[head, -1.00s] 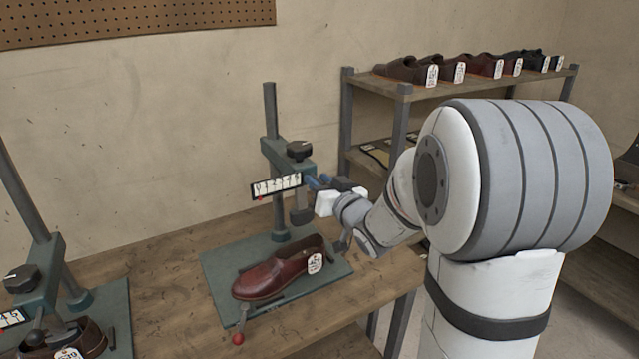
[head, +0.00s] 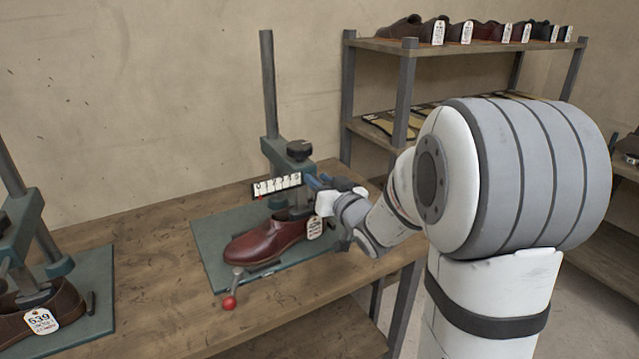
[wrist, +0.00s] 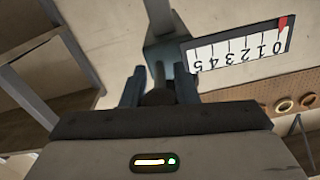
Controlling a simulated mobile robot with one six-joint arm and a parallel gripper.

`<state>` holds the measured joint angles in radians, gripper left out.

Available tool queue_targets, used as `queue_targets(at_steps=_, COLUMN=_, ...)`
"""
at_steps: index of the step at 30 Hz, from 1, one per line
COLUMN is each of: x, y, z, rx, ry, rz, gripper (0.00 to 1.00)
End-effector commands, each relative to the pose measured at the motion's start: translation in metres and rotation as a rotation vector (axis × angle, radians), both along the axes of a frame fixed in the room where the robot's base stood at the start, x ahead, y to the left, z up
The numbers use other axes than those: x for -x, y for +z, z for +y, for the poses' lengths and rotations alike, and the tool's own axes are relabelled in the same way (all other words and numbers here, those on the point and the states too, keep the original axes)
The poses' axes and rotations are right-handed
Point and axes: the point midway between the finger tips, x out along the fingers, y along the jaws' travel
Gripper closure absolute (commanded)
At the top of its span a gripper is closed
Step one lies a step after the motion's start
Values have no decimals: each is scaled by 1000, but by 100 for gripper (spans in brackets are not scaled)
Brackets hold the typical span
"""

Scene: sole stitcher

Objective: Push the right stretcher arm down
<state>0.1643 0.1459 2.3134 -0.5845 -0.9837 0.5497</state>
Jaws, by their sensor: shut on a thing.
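The right stretcher arm (head: 288,163) is a dark green-grey block on an upright post (head: 268,90), with a black knob (head: 299,150) on top and a white scale (head: 277,185) on its front. The scale also shows in the wrist view (wrist: 240,45), its red mark near 0. The arm's lower end reaches the opening of a brown shoe (head: 265,240), where the contact is partly hidden. My gripper (head: 318,182) is at the right side of the arm. In the wrist view my blue fingers (wrist: 158,90) are shut on a dark handle (wrist: 158,80) of the arm.
The shoe sits on a green base plate (head: 205,262) with a red-ball lever (head: 229,302) in front. Another stretcher with a shoe (head: 45,318) stands at the left. A shelf (head: 380,44) of tagged shoes is behind my arm. The front bench (head: 160,300) between the stretchers is clear.

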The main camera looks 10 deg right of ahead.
Motion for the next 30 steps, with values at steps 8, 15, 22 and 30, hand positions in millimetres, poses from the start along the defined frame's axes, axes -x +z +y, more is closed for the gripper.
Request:
queue_targets(at_steps=8, x=1, y=-8, z=0, rx=1, ry=0, rz=17, gripper=60)
queue_targets(at_steps=15, x=1, y=-5, z=0, rx=1, ry=0, rz=12, gripper=53)
queue_targets(at_steps=22, x=14, y=-4, z=-4, rx=1, ry=-1, rz=11, gripper=53)
queue_targets(at_steps=30, x=57, y=-4, z=-19, rx=1, ry=-3, rz=11, gripper=53)
